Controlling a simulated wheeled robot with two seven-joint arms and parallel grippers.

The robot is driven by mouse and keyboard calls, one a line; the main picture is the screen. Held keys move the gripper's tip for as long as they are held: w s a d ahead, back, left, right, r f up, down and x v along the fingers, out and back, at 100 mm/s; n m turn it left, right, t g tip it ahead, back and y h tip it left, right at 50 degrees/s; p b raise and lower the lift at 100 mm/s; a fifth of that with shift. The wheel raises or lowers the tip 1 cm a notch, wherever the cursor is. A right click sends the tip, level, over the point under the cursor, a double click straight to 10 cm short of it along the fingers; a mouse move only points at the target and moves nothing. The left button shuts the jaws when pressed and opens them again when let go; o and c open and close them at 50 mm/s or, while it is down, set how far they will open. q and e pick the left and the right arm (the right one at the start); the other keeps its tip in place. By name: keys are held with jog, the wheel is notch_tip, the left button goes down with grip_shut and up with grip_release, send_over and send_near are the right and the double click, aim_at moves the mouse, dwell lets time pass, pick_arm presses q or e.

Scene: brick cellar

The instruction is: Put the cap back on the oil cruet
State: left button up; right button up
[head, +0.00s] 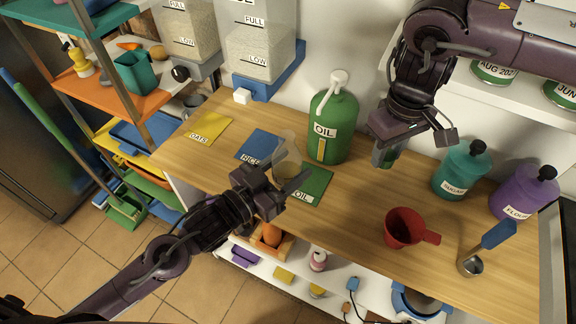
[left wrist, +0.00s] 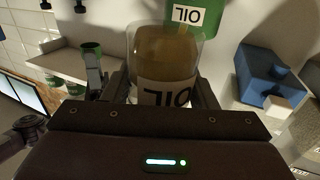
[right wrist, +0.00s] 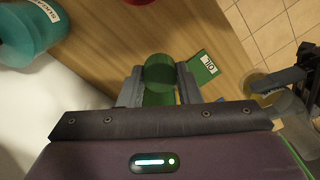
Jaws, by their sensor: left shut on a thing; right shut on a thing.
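The oil cruet (head: 288,163) is a clear vessel with yellow-brown oil and an OIL label. My left gripper (head: 284,184) is shut around it; it also shows close up in the left wrist view (left wrist: 165,50). It appears upright with its top uncovered, near the green OIL mat (head: 315,186); I cannot tell if it touches the worktop. The green cap (right wrist: 158,72) is between the fingers of my right gripper (right wrist: 160,82), which is shut on it. In the head view the right gripper (head: 386,152) is above the worktop, right of the cruet and apart from it.
A large green OIL container (head: 334,125) with a pump stands behind the mat, between the arms. A red measuring cup (head: 404,228), a metal scoop (head: 472,264), a teal jar (head: 461,172) and a purple jar (head: 522,196) stand at right. The worktop's front middle is clear.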

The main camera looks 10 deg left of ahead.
jog(key=a+r+n, duration=0.9)
jog(key=a+n, duration=0.2)
jog(key=n, duration=0.2)
notch_tip(320, 180, up, 5)
jog(key=n, duration=0.9)
send_over(286, 140)
jog(key=shift+f, duration=2)
jog(key=shift+f, duration=0.9)
jog(key=shift+f, duration=0.5)
